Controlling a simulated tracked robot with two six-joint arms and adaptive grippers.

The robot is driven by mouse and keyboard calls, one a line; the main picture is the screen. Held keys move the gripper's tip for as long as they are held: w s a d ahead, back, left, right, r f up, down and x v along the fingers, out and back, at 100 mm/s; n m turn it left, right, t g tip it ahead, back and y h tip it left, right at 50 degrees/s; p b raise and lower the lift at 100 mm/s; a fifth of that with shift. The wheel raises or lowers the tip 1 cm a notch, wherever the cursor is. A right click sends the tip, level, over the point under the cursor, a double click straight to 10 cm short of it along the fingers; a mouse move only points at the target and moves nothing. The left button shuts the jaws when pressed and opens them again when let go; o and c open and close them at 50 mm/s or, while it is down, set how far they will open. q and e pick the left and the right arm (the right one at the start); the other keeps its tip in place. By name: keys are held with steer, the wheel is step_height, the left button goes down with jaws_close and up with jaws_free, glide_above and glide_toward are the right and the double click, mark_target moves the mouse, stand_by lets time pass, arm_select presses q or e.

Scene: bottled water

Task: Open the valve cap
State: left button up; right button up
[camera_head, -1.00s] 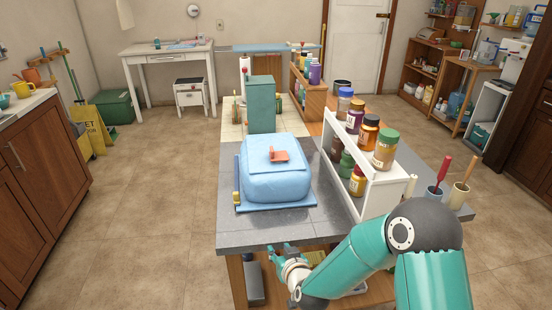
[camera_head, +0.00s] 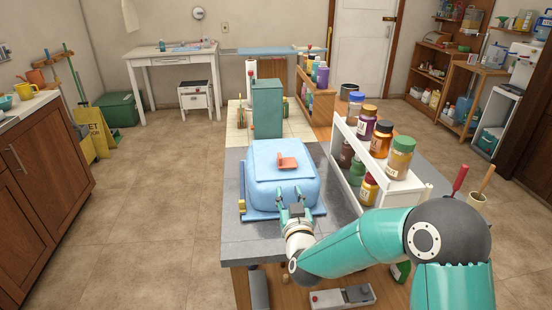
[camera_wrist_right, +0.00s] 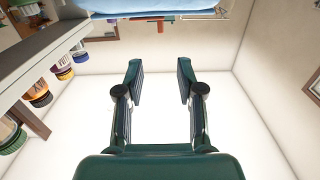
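A light blue, rounded container (camera_head: 268,189) sits on a flat blue base (camera_head: 254,214) on the grey worktop in the head view. A small orange-red piece (camera_head: 287,161), apparently the valve cap, is on its top. My right gripper (camera_head: 291,200) is at the container's near side, below the top, with its fingers apart and nothing seen between them. I cannot tell whether it touches the container. In the right wrist view the gripper (camera_wrist_right: 160,66) is open and empty; the blue container (camera_wrist_right: 150,5) shows only as a strip at the top. My left gripper is not in view.
A white rack (camera_head: 345,171) with several jars stands close to the right of the container. A green box (camera_head: 267,108) stands behind it. A grey device (camera_head: 342,297) lies below the worktop's front edge. Bare grey worktop (camera_head: 240,249) is at the front left.

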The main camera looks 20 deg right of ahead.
mark_target(281, 161)
steer(key=w+d+p, duration=0.1)
steer(key=w, duration=0.4)
steer(key=w+p, duration=0.1)
steer(key=w, duration=0.5)
steer(key=w+d+p, duration=0.1)
steer(key=w+p, duration=0.1)
steer(key=w, duration=0.3)
steer(key=shift+w+d+r, duration=0.15)
steer(key=shift+w+d, duration=0.1)
steer(key=shift+d, duration=0.1)
jaws_close()
